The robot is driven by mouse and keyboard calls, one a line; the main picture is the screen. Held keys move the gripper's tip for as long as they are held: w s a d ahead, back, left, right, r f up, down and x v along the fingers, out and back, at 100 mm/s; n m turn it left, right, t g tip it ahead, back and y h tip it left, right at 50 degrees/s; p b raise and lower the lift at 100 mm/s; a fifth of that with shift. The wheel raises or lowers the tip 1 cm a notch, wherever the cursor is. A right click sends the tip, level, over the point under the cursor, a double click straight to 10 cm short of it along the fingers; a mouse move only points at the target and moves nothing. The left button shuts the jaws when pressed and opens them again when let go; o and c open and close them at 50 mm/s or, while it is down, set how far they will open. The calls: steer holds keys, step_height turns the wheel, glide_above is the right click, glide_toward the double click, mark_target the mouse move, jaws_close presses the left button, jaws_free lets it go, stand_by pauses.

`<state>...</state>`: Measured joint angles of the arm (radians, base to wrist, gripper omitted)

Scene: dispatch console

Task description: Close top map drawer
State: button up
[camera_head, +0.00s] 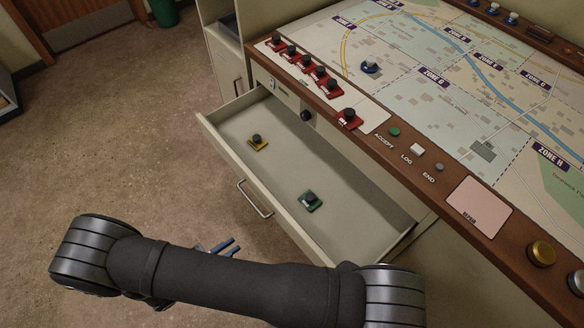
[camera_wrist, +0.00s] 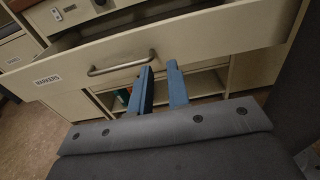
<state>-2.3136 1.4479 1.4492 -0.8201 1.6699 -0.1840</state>
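A long cream drawer (camera_head: 222,152) stands pulled out from the console below the map, with a metal bar handle (camera_head: 255,198) on its front. In the wrist view, the drawer front (camera_wrist: 215,35) carries a "MARKERS" label and the handle (camera_wrist: 120,63). My gripper (camera_head: 236,246) is outside the drawer, in front of its face. Its two blue fingers (camera_wrist: 160,66) point toward the front, right of the handle, with a gap between them and nothing held. I cannot tell whether the fingertips touch the front. My forearm hides part of the near side.
Several red markers (camera_head: 320,72) stand on the console ledge above. Open shelves (camera_wrist: 200,85) show below the drawer front. The floor (camera_head: 110,130) at left is clear.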

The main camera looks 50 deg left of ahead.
steer(key=shift+w+d+f+t, duration=0.15)
steer(key=shift+w+d+t, duration=0.15)
steer(key=shift+w+d, duration=0.35)
jaws_close()
glide_toward(283, 216)
steer(key=w, duration=0.6)
steer(key=shift+w+f, duration=0.25)
steer(key=shift+w, duration=0.15)
steer(key=w, duration=2.4)
steer(key=shift+w, duration=0.35)
